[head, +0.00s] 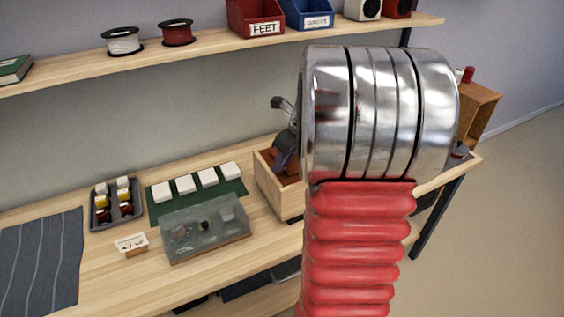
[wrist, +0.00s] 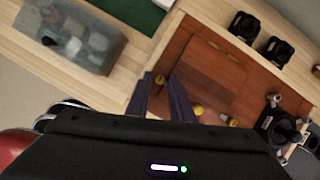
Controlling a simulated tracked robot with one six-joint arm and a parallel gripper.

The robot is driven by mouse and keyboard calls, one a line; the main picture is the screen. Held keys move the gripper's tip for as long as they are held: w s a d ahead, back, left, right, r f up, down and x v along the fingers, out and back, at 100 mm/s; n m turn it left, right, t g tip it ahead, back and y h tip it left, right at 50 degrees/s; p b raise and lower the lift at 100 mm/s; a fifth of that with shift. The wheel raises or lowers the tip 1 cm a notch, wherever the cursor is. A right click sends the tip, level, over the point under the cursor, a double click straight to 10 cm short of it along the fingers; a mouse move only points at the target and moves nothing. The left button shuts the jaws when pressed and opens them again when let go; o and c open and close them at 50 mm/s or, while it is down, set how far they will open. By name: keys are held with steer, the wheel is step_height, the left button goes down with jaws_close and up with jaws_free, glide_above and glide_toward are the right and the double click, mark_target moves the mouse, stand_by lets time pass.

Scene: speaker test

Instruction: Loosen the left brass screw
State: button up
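In the wrist view, a brass screw (wrist: 159,79) shows at the left side of a red-brown wooden panel (wrist: 200,65). Two more brass round pieces, one (wrist: 197,110) and another (wrist: 233,122), show to its right. My gripper (wrist: 160,77) is open, its two dark fingers apart with the left brass screw seen between their tips. I cannot tell how far above the screw the tips are. In the head view, my gripper (head: 284,152) is partly hidden behind my arm, over a pale wooden box (head: 276,188); no screw can be made out there.
Black parts (wrist: 244,26) stand on the table beyond the panel, and a black device (wrist: 279,128) lies right. In the head view, a clear-lidded case (head: 205,229), a green mat (head: 158,197), a bottle tray (head: 104,214) and a small sign (head: 131,243) stand left of the box.

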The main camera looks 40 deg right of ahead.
jaws_close()
